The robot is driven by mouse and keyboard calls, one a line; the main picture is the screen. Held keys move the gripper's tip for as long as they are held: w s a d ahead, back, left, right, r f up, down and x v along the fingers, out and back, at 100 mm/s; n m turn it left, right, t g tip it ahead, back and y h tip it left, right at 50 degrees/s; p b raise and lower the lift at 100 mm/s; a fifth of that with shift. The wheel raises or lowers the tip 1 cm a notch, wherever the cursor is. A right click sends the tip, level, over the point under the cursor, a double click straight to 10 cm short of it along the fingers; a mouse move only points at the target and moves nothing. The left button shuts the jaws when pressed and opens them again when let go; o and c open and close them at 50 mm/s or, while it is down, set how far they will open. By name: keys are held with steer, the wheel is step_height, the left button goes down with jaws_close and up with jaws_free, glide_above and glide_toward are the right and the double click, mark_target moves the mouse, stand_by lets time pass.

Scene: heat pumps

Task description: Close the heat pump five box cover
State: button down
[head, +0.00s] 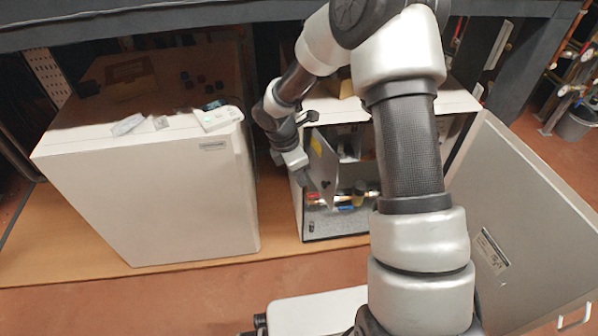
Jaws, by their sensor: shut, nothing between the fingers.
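The open heat pump (307,222) stands right of centre in the head view, with pipes and coloured fittings showing inside. A grey box cover (322,172) with a yellow sticker hangs at an angle out of its front opening, standing open. No number is readable on this unit. My gripper (301,180) is shut and empty, at the left side of the cover near its edge. I cannot tell whether it touches the cover. My arm hides much of the unit's right part and the inside of the box.
A closed white heat pump (150,205) stands at the left, with small items on top. A dark beam (180,20) crosses above. Reddish floor (180,300) is free in front.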

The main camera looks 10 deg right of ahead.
steer(key=w+d+f+b, duration=0.1)
steer(key=d+f+b, duration=0.1)
steer(key=d+f, duration=0.3)
steer(key=shift+w, duration=0.3)
steer(key=shift+d, duration=0.15)
